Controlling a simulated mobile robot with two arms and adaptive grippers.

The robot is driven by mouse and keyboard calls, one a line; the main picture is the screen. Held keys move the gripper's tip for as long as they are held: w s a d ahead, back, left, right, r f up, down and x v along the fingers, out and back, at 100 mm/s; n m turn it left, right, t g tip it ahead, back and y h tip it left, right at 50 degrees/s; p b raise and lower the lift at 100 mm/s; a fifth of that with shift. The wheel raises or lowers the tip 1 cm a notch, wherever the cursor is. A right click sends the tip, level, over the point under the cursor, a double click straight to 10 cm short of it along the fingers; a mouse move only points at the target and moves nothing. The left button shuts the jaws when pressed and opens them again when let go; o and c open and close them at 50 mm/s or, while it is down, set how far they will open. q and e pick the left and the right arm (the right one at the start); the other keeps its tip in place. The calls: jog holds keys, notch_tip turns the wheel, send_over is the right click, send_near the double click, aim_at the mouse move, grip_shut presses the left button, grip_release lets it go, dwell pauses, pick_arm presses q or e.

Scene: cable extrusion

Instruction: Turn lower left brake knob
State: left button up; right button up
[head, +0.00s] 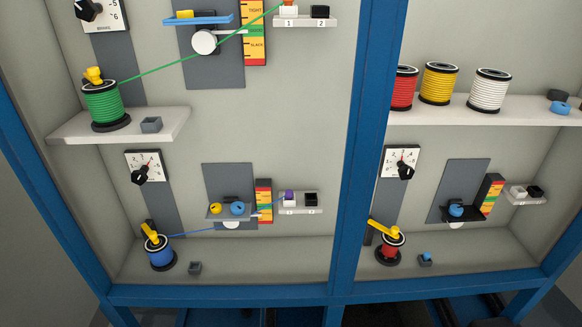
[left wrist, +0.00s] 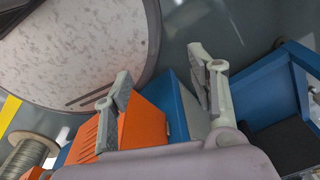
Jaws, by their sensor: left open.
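The lower left brake knob (head: 141,176) is a black knob at the lower left edge of a white numbered dial (head: 150,165), on a grey strip of the back wall in the lower left bay. Below it stands a spool of blue cable (head: 160,252) with a yellow piece on top. My left gripper (left wrist: 160,77) shows only in the left wrist view. Its two pale fingers are wide apart with nothing between them. It is away from the knob, which that view does not show. My right gripper is in neither view.
A blue post (head: 358,190) divides the bays. A shelf with a green spool (head: 103,106) juts out above the knob. A small grey box (head: 195,268) sits right of the blue spool. The wrist view shows an orange block (left wrist: 120,125) and a large round grey disc (left wrist: 80,45).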

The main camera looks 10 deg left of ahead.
pick_arm(q)
jog(key=shift+c, duration=0.2)
dwell(0.4)
jog(key=w+a+r+n+t+b, duration=0.1)
jog(key=w+a+r+t, duration=0.1)
jog(key=w, duration=0.6)
jog(key=w+a+r+n+t+b, duration=0.1)
jog(key=w+a+r+t, duration=0.15)
jog(key=w, duration=0.55)
jog(key=n+t+y+b, duration=0.35)
jog(key=t+y, duration=0.25)
jog(key=t, duration=1)
send_near(137, 179)
jog(key=p+x, duration=0.3)
jog(key=x, duration=0.8)
jog(key=shift+c, duration=0.3)
